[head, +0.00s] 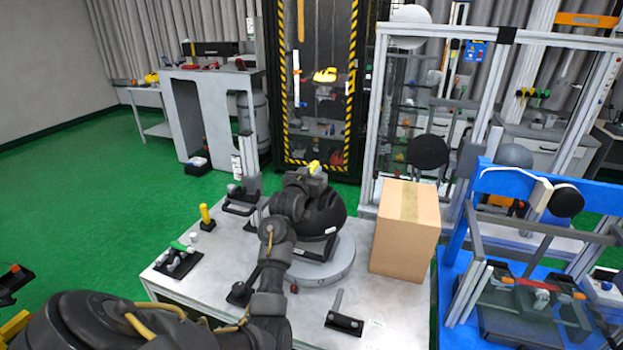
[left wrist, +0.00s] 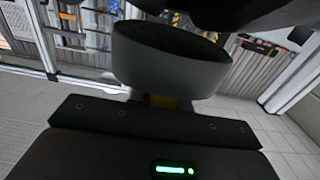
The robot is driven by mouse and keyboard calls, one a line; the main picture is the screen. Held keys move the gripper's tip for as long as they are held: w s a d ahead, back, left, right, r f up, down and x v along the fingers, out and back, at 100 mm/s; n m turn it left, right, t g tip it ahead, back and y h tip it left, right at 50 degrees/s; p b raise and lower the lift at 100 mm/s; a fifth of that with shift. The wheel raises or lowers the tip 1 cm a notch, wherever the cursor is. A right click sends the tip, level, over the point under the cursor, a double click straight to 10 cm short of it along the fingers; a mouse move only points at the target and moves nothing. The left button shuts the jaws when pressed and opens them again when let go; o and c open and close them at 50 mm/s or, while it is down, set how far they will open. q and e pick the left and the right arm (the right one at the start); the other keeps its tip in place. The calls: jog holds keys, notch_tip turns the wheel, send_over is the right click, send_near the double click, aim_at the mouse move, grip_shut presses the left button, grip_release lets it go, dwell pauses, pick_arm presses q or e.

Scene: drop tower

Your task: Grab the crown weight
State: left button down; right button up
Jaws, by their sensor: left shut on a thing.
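A black helmet (head: 326,212) sits on a stand on a round grey turntable (head: 335,268) in the middle of the table. My left gripper (head: 312,172) is at the helmet's top, on its far side from me. A small yellow piece (head: 315,166) shows at its tips. In the left wrist view a round grey body with a dark top (left wrist: 165,62) is ahead of the gripper, with a yellow bit (left wrist: 166,101) under it. I take the held thing to be the crown weight; the jaws are shut on it and mostly hide it.
A cardboard box (head: 404,230) stands right of the turntable. A yellow-topped post (head: 206,215), a black tool tray (head: 178,260) and a black bracket (head: 344,320) are on the table. A blue-framed rig (head: 480,183) stands at the right. A striped tower (head: 281,120) rises behind.

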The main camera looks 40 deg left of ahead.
pick_arm(q)
jog(key=s+d+r, duration=0.3)
jog(key=s+r, duration=0.8)
jog(key=s, duration=0.2)
jog(key=shift+s+r, duration=0.4)
